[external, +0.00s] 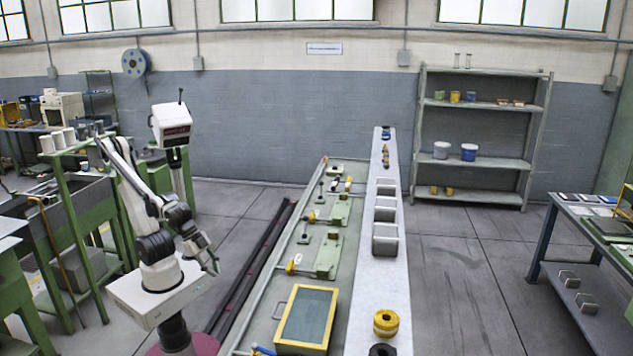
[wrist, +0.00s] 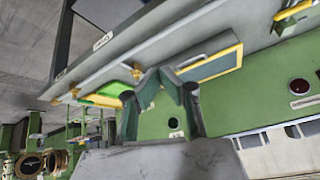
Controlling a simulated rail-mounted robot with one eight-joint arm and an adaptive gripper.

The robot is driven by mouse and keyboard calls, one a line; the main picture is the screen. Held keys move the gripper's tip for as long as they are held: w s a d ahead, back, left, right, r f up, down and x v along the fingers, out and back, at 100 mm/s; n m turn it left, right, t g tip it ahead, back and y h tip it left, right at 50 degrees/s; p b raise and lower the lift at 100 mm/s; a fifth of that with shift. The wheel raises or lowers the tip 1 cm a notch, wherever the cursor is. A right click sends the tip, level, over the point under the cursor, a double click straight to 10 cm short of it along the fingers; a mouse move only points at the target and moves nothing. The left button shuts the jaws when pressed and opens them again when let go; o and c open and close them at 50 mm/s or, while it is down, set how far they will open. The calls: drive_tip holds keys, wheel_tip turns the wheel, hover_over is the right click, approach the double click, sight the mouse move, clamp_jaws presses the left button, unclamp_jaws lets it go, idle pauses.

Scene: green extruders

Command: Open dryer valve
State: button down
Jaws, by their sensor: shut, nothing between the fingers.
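I cannot tell for certain which part is the dryer valve. In the external view, several small yellow handles sit along the long bench, one near (external: 293,264) and one farther back (external: 313,215). In the wrist view, a yellow handle (wrist: 293,11) shows at the upper right, on the grey surface, and small orange-yellow fittings (wrist: 137,72) sit along the panel edge. My gripper (wrist: 163,73) is shut and empty, its dark fingers in front of a green machine face. In the external view my gripper (external: 212,265) is small, left of the bench and apart from its handles.
In the wrist view, a yellow-framed panel (wrist: 215,65) lies just right of my fingers. In the external view, a yellow-framed box (external: 305,317) stands on the bench's near end. Dark rails (external: 252,261) run along the floor. A long white counter (external: 382,290) borders the bench.

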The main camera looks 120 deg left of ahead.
drive_tip(key=w+d+f+m+t+y, duration=0.1)
drive_tip(key=w+d+y, duration=0.2)
drive_tip(key=w+d, duration=0.75)
drive_tip(key=w+d+f+t+y, duration=0.1)
drive_tip(key=w+d+y, duration=0.1)
drive_tip(key=w+d, duration=0.8)
drive_tip(key=b, duration=0.1)
hover_over(270, 353)
drive_tip(key=s+d, duration=0.2)
drive_tip(key=d, duration=0.2)
wheel_tip(270, 353, down, 6)
drive_tip(key=shift+a+f, duration=0.7)
drive_tip(key=shift+f, duration=0.35)
drive_tip(key=shift+s+a+f, duration=0.15)
drive_tip(key=shift+a+f, duration=0.35)
drive_tip(key=shift+f, duration=0.2)
